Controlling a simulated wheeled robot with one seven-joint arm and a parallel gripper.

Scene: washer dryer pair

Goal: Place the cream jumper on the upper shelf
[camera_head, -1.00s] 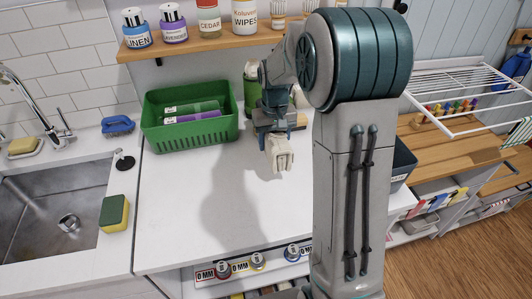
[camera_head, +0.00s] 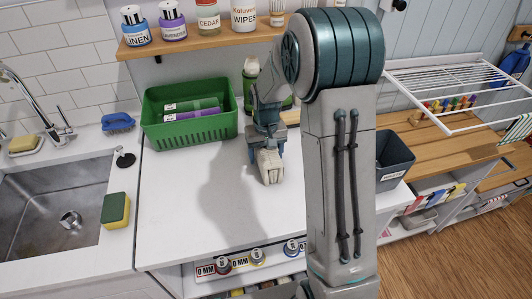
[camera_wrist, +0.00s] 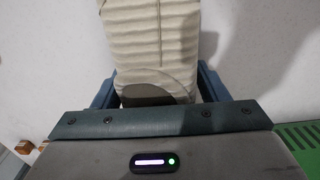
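The cream jumper (camera_head: 269,165) is a folded, ribbed cream bundle. It hangs below my gripper (camera_head: 265,146) above the white worktop. In the wrist view the jumper (camera_wrist: 155,45) sits between the two blue fingers of my gripper (camera_wrist: 157,90), and they are shut on it. The upper shelf (camera_head: 190,46) is the wooden wall shelf above the worktop. It holds several bottles and jars, including a blue-labelled LINEN bottle (camera_head: 135,30) and a white WIPES tub (camera_head: 244,15). My arm hides the shelf's right part.
A green basket (camera_head: 190,115) with folded items stands at the back of the worktop (camera_head: 190,220), with a green bottle (camera_head: 250,85) beside it. A sink (camera_head: 50,210) lies left. A dark grey bin (camera_head: 394,160) and a white drying rack (camera_head: 460,90) are right. The front worktop is clear.

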